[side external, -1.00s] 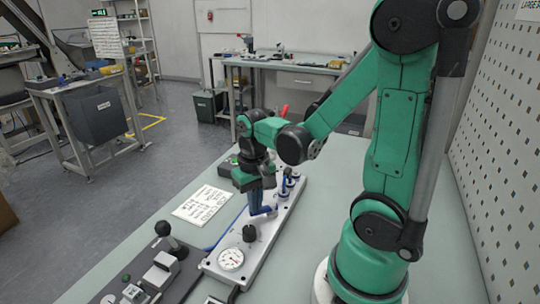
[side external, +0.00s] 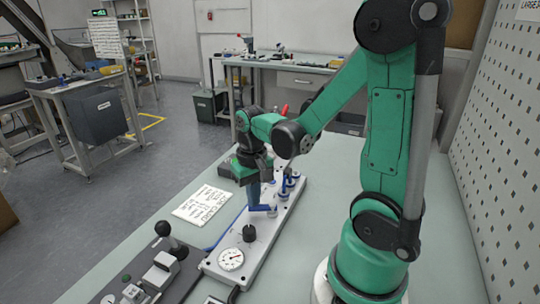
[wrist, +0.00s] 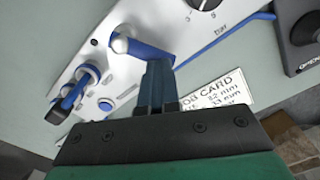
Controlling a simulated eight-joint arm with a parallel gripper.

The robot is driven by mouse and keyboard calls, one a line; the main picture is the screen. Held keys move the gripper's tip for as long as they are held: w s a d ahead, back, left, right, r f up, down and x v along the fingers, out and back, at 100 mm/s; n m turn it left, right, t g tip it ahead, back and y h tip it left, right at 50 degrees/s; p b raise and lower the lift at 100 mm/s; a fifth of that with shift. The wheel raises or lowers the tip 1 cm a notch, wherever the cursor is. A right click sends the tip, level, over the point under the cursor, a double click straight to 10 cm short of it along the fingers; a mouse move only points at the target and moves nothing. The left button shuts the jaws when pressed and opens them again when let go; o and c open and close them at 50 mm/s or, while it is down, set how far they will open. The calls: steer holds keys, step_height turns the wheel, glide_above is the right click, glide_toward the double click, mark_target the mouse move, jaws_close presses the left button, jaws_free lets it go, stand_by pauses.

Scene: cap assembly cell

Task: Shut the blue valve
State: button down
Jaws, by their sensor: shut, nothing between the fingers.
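A blue valve lever (wrist: 147,51) with a round metal pivot is on a pale metal panel (wrist: 181,20) in the wrist view. In the side view the blue lever (side external: 259,208) lies low over the panel (side external: 276,226). My gripper (wrist: 157,64) is shut and empty, its blue fingers pointing down at the lever's outer end. The fingers hide part of the lever; I cannot tell whether they touch it. My gripper (side external: 252,206) also shows beside the lever in the side view.
Another blue-based valve with a dark handle (wrist: 68,104) stands on the panel. A gauge (side external: 231,259) and black knob (side external: 249,233) are at its near end. A printed card (side external: 202,205) lies left on the bench, and a grey box with a black joystick (side external: 166,236) stands near-left.

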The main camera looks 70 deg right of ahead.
steer(key=shift+d, duration=0.45)
steer(key=shift+s+d, duration=0.1)
steer(key=shift+d, duration=0.15)
stand_by(0.4)
steer(key=shift+a, duration=0.1)
steer(key=shift+s+a, duration=0.1)
steer(key=shift+a, duration=1.35)
step_height(320, 180, up, 7)
